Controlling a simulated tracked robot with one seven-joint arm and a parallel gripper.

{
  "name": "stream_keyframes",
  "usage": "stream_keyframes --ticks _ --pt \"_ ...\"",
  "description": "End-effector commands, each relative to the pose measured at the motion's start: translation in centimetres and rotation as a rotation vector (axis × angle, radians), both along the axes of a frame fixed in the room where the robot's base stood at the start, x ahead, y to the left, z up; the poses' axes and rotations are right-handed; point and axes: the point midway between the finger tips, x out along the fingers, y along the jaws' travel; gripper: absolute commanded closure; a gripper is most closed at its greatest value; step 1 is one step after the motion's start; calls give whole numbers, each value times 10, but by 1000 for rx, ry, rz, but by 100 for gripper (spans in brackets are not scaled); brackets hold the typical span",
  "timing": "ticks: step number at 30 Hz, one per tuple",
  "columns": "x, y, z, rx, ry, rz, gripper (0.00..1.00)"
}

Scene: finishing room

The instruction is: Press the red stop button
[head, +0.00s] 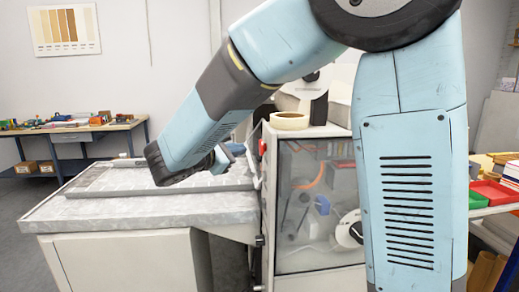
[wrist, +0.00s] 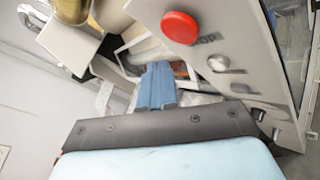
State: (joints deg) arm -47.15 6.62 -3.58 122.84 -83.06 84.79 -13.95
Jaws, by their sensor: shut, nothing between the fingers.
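The red stop button (wrist: 179,27) is a round red cap on a pale control panel (wrist: 232,40), at the top of the wrist view. Several metallic round controls sit below it on the same panel. My gripper (wrist: 158,68) shows as two blue fingers side by side, shut and empty. Its tips appear below and left of the button, apart from it in the picture; the depth gap is hard to judge. In the head view my gripper (head: 232,150) is partly hidden by my arm, near the cabinet's left side.
A grey-topped bench (head: 130,215) stands below my arm. A cabinet with a clear door (head: 320,215) stands right of it, with a tape roll (head: 289,121) on top. A cluttered workbench (head: 70,128) is at the back left. Red bins (head: 495,193) are at the right.

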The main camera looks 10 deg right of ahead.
Motion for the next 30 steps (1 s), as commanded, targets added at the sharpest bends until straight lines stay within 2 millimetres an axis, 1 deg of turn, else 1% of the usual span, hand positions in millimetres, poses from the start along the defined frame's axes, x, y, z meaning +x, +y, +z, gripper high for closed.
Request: stream_keyframes --ticks 3,9,30 --pt "-1 -11 0 1 1 -2 100" --pt "-1 -18 0 0 0 -1 100" --pt "-1 -19 0 0 0 -1 100"
